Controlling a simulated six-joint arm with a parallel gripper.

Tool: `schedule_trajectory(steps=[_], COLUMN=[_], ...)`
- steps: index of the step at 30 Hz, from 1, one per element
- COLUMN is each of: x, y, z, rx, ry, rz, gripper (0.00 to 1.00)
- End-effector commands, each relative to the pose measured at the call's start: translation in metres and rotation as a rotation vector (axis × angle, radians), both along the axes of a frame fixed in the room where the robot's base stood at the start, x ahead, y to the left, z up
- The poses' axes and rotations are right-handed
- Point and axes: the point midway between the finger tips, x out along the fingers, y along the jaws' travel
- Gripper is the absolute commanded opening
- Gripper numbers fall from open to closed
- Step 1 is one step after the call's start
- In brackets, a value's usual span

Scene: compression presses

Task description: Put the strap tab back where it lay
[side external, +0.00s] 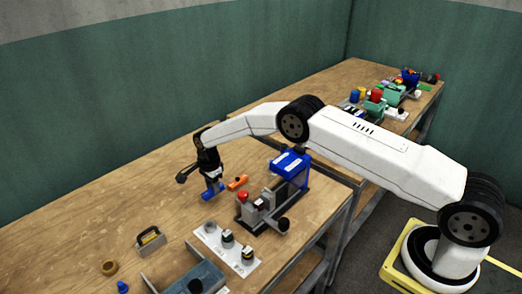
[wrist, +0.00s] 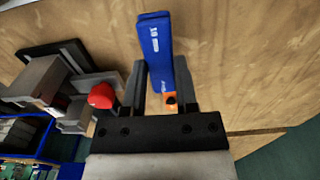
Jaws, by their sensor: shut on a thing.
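My gripper (side external: 212,184) is shut on a blue tab (side external: 207,194), which I take to be the strap tab, low over the wooden table left of the press. I cannot tell whether the tab touches the table. In the wrist view the tab (wrist: 157,45), with white lettering, lies between the two fingers of my gripper (wrist: 161,80) and sticks out past their tips. An orange piece with a dark spot (side external: 237,182) lies on the table just right of my gripper. Its end (wrist: 170,98) shows partly hidden behind the tab in the wrist view.
A white plate with several posts (side external: 212,237), a handled block (side external: 150,239) and a brown ring (side external: 109,267) are nearer the front. The table's left side is clear.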

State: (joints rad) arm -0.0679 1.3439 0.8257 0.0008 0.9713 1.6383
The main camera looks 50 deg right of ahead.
Motion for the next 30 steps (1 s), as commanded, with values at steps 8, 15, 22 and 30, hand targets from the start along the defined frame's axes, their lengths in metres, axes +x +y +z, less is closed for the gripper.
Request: schedule_trajectory(steps=[8, 15, 22, 30], x=[0.004, 0.005, 0.004, 0.004], y=[0.0, 0.0, 0.0, 0.0], z=[-0.02, -0.036, -0.036, -0.04], rx=[0.0, 0.0, 0.0, 0.0], ry=[0.003, 0.0, 0.0, 0.001], rz=[0.0, 0.0, 0.0, 0.0], gripper=[0.0, 0.0, 0.0, 0.49])
